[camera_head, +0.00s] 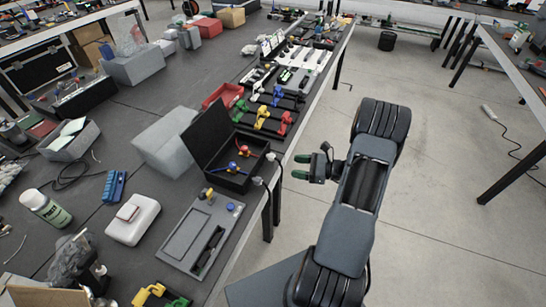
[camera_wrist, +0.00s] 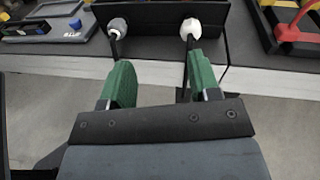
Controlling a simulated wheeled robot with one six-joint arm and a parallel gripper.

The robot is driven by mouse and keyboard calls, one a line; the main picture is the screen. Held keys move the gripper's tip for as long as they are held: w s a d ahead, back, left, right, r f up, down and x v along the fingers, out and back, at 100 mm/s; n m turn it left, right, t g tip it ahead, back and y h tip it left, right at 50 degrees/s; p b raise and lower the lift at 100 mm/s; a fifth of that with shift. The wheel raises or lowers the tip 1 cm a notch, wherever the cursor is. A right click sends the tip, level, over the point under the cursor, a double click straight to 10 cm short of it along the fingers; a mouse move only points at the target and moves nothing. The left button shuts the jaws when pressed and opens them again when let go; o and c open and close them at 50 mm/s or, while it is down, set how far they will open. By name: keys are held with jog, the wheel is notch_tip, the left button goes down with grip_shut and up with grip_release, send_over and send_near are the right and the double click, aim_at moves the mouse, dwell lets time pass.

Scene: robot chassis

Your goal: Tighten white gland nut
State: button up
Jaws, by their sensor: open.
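The white gland nut (camera_wrist: 190,28) sits on the outer side wall of the black box (camera_wrist: 153,18), right of centre in the wrist view. A black cable hangs below it, partly hidden by the right finger. In the head view the white nut (camera_head: 271,156) is small, at the box's right side. A grey gland nut (camera_wrist: 117,27) is on the same wall to the left. My gripper (camera_wrist: 160,60) is open and empty, its green fingers apart. In the head view my gripper (camera_head: 301,166) is right of the box, beyond the table edge, with a gap to the nuts.
The black box (camera_head: 228,172) stands open on the dark table with coloured parts inside. A grey tray (camera_head: 184,235) lies in front of it, and a stand with coloured clamps (camera_head: 262,118) is behind. Free floor is under and right of my gripper.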

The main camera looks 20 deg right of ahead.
aim_at(274, 158)
jog(key=d+f+m+t+h, duration=0.1)
jog(key=d+f+m+t, duration=0.1)
jog(key=d+m+t, duration=0.1)
jog(key=x, duration=0.4)
jog(key=p+x, duration=0.1)
jog(key=x, duration=0.3)
jog(key=p+x, duration=0.1)
jog(key=x, duration=0.4)
jog(key=shift+w+d+f, duration=0.1)
jog(key=shift+w+f, duration=0.15)
jog(key=shift+f, duration=0.05)
jog(key=shift+c, duration=0.3)
